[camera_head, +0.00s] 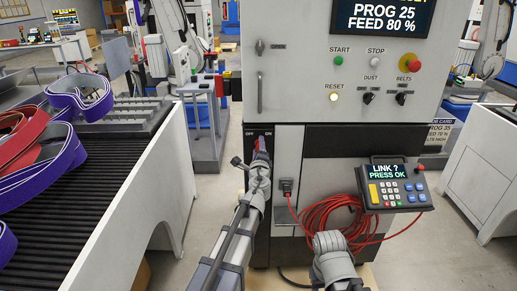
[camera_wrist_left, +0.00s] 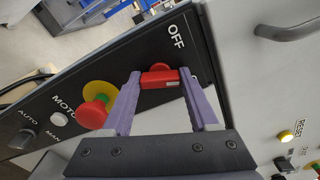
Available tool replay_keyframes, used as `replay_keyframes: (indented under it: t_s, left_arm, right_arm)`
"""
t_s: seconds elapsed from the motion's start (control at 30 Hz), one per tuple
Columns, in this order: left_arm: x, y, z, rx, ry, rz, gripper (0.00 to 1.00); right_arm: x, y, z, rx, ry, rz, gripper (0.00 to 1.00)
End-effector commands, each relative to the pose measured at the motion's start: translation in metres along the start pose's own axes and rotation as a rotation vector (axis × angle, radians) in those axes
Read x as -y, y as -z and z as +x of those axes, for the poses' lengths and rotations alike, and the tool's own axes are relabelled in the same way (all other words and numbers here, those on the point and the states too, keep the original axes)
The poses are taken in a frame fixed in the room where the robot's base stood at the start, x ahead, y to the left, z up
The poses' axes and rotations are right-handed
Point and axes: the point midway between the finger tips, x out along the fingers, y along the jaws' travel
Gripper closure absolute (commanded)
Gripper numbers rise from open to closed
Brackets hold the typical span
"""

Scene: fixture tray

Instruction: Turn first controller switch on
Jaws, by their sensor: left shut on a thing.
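A red switch handle (camera_wrist_left: 160,79) sits on the dark panel (camera_wrist_left: 75,104) beside the OFF label in the left wrist view. My left gripper (camera_wrist_left: 159,73) is shut on it, with one purple finger on each side. In the head view my left gripper (camera_head: 262,146) is at the small panel with OFF and ON labels on the cabinet (camera_head: 300,85), and the switch is mostly hidden by it. My right arm shows at the bottom, but its gripper fingers are not visible. The handheld controller (camera_head: 394,190) reads "LINK ? PRESS OK".
A red and yellow emergency button (camera_wrist_left: 94,106) and an AUTO/MAN knob (camera_wrist_left: 23,138) share the panel with the switch. A conveyor (camera_head: 85,200) carrying purple and red loops stands at the left.

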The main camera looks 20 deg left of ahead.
Motion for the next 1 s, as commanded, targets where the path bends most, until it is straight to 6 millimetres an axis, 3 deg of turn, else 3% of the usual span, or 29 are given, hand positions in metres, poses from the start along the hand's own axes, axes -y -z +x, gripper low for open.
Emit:
replay_keyframes:
  t_s: [0.37, 0.93, 0.97, 1.0]
  left_arm:
    - [-0.0001, 0.0005, -0.0009, -0.001, 0.000, 0.151, 0.96]
    - [-0.0001, 0.0005, -0.0012, -0.001, 0.000, 0.180, 0.96]
    - [-0.0001, 0.0005, -0.0012, -0.001, 0.000, 0.180, 0.38]
    - [-0.0001, 0.0004, -0.0012, -0.001, 0.000, 0.179, 0.33]
  right_arm:
    - [0.0000, 0.0000, 0.0002, 0.000, 0.000, 0.000, 0.50]
    - [0.0000, 0.0000, 0.0002, 0.000, 0.000, 0.000, 0.50]
    - [0.0000, 0.0000, 0.0002, 0.000, 0.000, 0.000, 0.50]
    - [0.0000, 0.0000, 0.0002, 0.000, 0.000, 0.000, 0.50]
